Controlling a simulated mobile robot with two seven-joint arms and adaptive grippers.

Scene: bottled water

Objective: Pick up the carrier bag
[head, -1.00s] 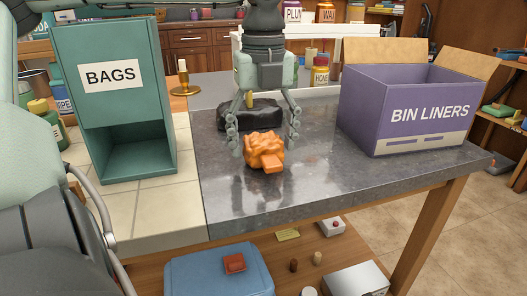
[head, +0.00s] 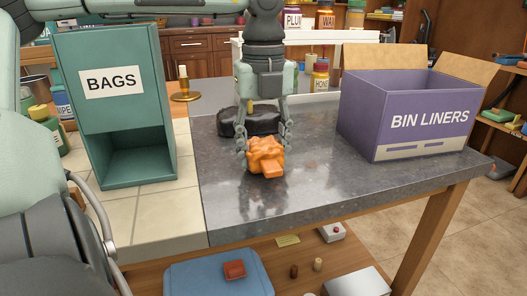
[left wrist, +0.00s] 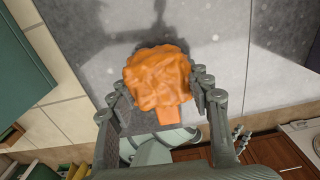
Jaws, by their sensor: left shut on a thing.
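The carrier bag is a crumpled orange bundle (head: 266,154) with a flat tab at its front, on the grey counter in the head view. My left gripper (head: 265,143) points down over it, its fingers closed in on the bag's two sides. In the left wrist view the orange bag (left wrist: 158,78) sits between the fingertips of the left gripper (left wrist: 160,90). The bag appears to be still at counter level; I cannot tell whether it is lifted.
A green BAGS dispenser (head: 120,65) stands left on pale tiles. A black bundle (head: 232,122) lies behind my gripper. A purple BIN LINERS box (head: 365,115) stands at the right. The grey counter (head: 310,195) is clear in front. A candle holder (head: 185,90) stands behind the dispenser.

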